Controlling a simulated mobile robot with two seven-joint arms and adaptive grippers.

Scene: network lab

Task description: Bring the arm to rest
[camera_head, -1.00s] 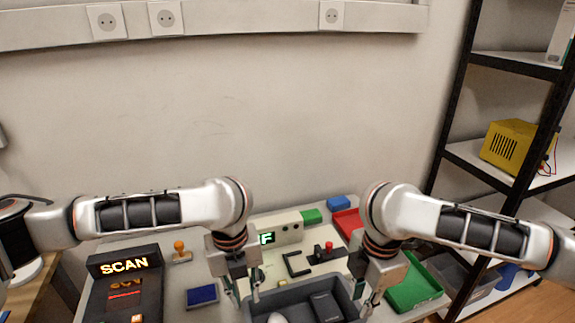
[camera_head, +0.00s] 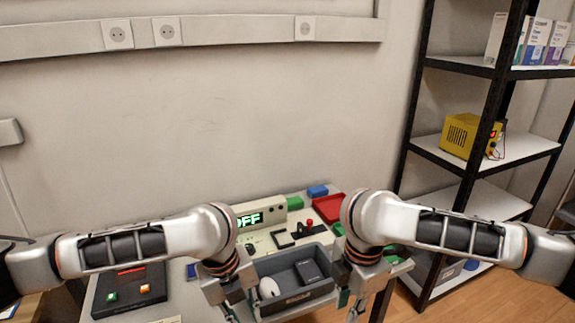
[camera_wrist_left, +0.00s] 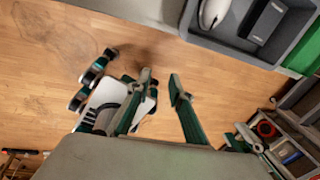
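My left arm comes in from the left in the head view. Its gripper (camera_head: 238,308) points down at the front left of a grey bin (camera_head: 318,291). In the left wrist view its fingers (camera_wrist_left: 160,78) are apart with nothing between them, above the wooden floor, and the bin (camera_wrist_left: 228,48) is clear of them at the top right. My right gripper (camera_head: 352,303) points down at the bin's right; its fingers look apart and empty, their tips near the picture's bottom. The bin holds a white mouse (camera_head: 269,287) and a dark box (camera_head: 308,272).
The table (camera_head: 178,283) carries a device reading OFF (camera_head: 249,220), a red tray (camera_head: 330,207), a red-knobbed part (camera_head: 309,225) and a black panel (camera_head: 128,290) with lit buttons. A black-framed shelf (camera_head: 465,155) stands at the right. Floor is open in front of the table.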

